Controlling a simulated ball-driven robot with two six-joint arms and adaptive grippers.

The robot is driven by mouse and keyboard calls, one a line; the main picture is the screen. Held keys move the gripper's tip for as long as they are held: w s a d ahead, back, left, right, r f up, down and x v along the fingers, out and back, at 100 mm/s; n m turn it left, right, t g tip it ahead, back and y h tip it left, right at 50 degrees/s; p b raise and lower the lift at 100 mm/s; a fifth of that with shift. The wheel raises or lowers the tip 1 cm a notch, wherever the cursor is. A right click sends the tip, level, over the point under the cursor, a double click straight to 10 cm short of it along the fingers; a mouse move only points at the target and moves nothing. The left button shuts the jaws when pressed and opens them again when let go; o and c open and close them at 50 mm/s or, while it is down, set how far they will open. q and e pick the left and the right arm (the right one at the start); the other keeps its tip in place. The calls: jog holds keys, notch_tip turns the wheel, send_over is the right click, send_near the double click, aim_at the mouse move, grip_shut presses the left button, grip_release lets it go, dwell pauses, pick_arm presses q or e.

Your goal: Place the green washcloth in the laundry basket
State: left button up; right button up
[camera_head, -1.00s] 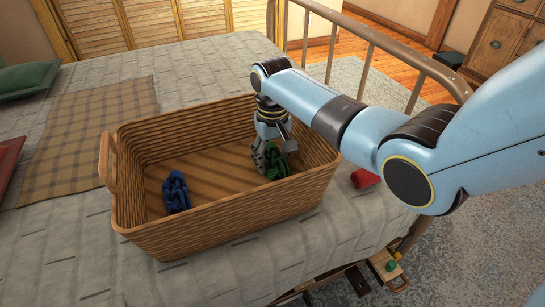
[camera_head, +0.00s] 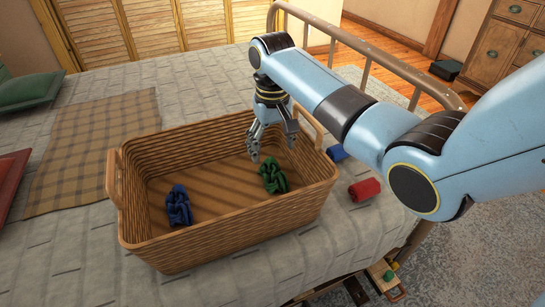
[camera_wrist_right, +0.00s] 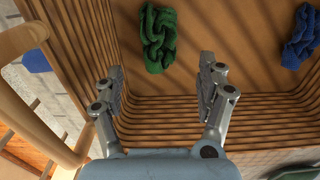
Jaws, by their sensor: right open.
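The green washcloth (camera_head: 273,176) lies crumpled on the floor of the wicker laundry basket (camera_head: 225,232), near its right end. It also shows in the right wrist view (camera_wrist_right: 158,38), beyond the fingertips and apart from them. My right gripper (camera_head: 272,153) is open and empty, above the basket near its far right side. In the right wrist view its fingers (camera_wrist_right: 162,80) are spread wide with nothing between them. My left gripper is not in view.
A blue cloth (camera_head: 178,206) lies in the basket's left part. A red rolled cloth (camera_head: 364,189) and another blue cloth (camera_head: 337,153) lie on the bed right of the basket. The basket's handles (camera_head: 308,125) rise at both ends. A metal bed rail (camera_head: 370,40) runs behind my arm.

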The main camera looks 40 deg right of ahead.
jog(key=shift+r, duration=1.7)
